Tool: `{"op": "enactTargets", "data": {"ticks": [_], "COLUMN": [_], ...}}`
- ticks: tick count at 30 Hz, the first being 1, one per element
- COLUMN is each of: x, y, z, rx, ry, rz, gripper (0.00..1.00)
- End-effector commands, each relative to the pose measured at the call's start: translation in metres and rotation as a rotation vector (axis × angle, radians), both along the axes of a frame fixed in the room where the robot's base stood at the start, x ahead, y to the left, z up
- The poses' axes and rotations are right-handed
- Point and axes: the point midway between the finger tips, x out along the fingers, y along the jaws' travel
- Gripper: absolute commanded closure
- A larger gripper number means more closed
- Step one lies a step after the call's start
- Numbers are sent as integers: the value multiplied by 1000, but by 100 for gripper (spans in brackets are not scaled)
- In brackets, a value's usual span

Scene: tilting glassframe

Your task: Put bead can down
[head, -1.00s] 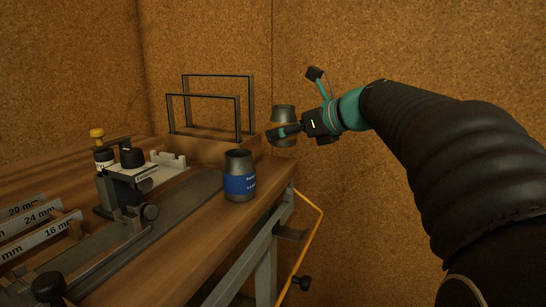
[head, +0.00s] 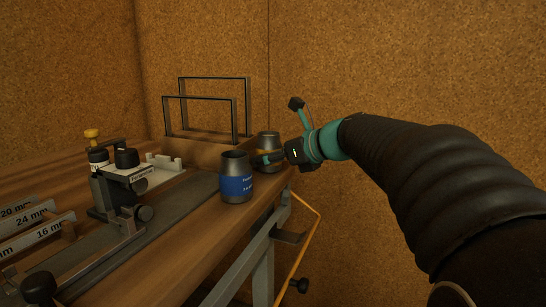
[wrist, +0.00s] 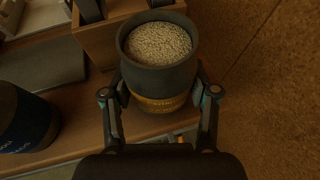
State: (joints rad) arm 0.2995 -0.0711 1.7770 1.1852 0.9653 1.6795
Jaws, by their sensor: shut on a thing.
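The bead can is a grey metal can with a yellow-orange label. In the head view the bead can (head: 268,141) is at the back right corner of the bench, partly hidden behind my gripper (head: 268,157). In the wrist view the bead can (wrist: 158,76) is full of small pale beads, and the fingers of my gripper (wrist: 158,100) are on both sides of it, shut on it. The can looks upright. It is over or on the bench top (head: 215,215); I cannot tell if its base touches.
A similar can with a blue label (head: 236,178) stands close by, left and in front. A wooden box with black wire frames (head: 202,150) is just behind and left. A clamp fixture (head: 122,185) and labelled racks (head: 30,235) fill the left. A cork wall (head: 400,60) stands behind.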

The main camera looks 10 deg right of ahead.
Motion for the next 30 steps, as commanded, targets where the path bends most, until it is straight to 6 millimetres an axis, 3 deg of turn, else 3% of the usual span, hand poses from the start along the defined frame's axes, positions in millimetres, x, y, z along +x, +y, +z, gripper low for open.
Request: {"op": "enactTargets", "data": {"ticks": [1,2,5,17,30], "x": [0,0,0,0,-56], "y": [0,0,0,0,-46], "z": [-2,-2,-2,4,32], "rx": [0,1,0,0,-1], "ry": [0,1,0,-1,-1], "rz": [0,0,0,0,-5], "gripper": [90,38,16,16,16]}}
